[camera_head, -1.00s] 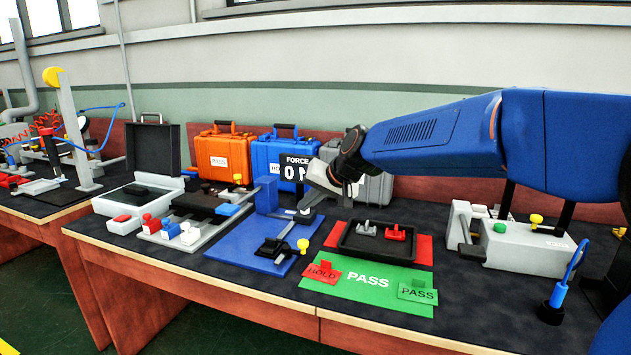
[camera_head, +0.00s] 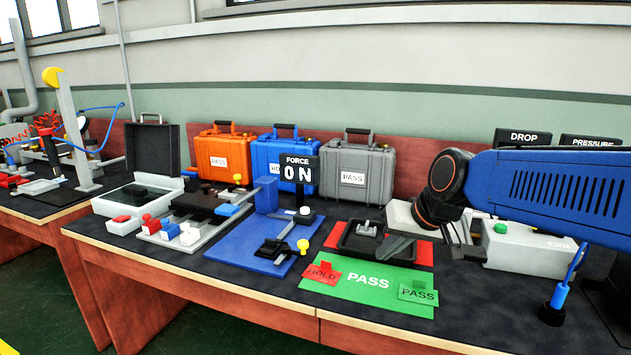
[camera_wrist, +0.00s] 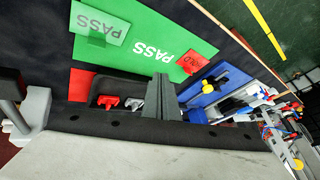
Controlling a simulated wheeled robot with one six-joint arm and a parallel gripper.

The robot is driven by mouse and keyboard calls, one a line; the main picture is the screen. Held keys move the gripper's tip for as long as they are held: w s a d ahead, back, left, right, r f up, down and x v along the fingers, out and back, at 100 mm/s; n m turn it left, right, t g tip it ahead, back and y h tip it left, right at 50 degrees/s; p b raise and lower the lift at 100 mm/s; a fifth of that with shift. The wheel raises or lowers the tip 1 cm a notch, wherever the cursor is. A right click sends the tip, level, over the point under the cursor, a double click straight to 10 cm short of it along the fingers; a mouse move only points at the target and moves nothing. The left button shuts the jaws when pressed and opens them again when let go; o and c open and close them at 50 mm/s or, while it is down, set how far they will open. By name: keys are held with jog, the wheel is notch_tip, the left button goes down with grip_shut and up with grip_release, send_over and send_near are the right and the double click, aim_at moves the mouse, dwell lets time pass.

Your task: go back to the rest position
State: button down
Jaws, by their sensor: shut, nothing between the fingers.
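The red part (camera_wrist: 107,101) and a grey part (camera_wrist: 134,103) lie in the tray beside the fingers. The grey part also shows in the head view (camera_head: 367,228). My blue arm reaches in from the right.
The green PASS mat (camera_head: 365,284) lies in front of the tray. A blue plate fixture (camera_head: 250,250) stands left of it, by the FORCE display (camera_head: 299,175). Orange, blue and grey cases (camera_head: 353,178) stand along the back. A grey test unit (camera_head: 520,245) stands to the right.

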jog(key=s+d+f, duration=0.1)
jog(key=s+d, duration=0.1)
jog(key=s, duration=0.2)
jog(key=s+d+f+h, duration=0.1)
jog(key=s+d+f, duration=0.1)
jog(key=s+d, duration=0.1)
jog(key=s+d+f+h, duration=0.1)
jog(key=s+d+f, duration=0.1)
jog(key=s+d, duration=0.1)
jog(key=shift+s+d+g, duration=0.15)
jog(key=shift+s+g, duration=0.15)
jog(key=shift+s, duration=0.55)
jog(key=s+d+f+h, duration=0.1)
jog(key=s+d+f, duration=0.4)
jog(key=s, duration=0.4)
jog(key=shift+f+m+g+h, duration=0.2)
jog(key=shift+m+g+h, duration=0.1)
jog(key=shift+h, duration=0.1)
jog(key=shift+d+r, duration=0.1)
